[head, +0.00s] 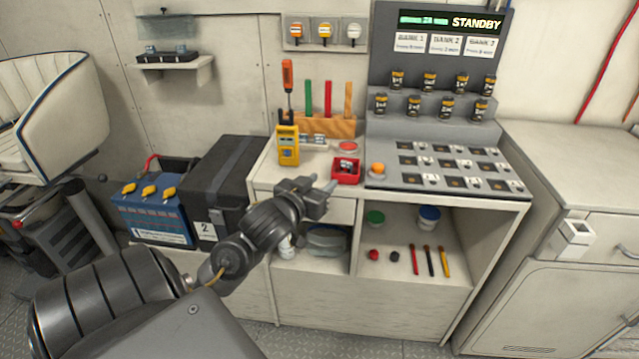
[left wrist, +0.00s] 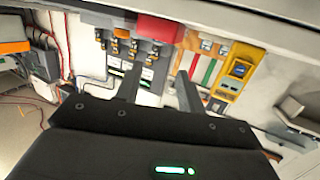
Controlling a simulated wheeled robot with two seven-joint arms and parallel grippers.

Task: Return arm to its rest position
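My left arm comes in from the lower left of the head view. Its gripper (head: 322,189) is in front of the workbench's (head: 262,180) front edge, close to the red bin (head: 346,171). In the left wrist view its two fingers (left wrist: 158,92) stand apart with nothing between them, so it is open and empty. The red bin also shows above the fingers in the left wrist view (left wrist: 158,28). My right gripper is in neither view.
A yellow meter (head: 288,146) and a wooden tool rack (head: 322,124) stand on the bench. A panel marked STANDBY (head: 440,40) rises at the back right. Open shelves lie below the bench. A blue battery (head: 152,212) and black box (head: 222,185) stand left.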

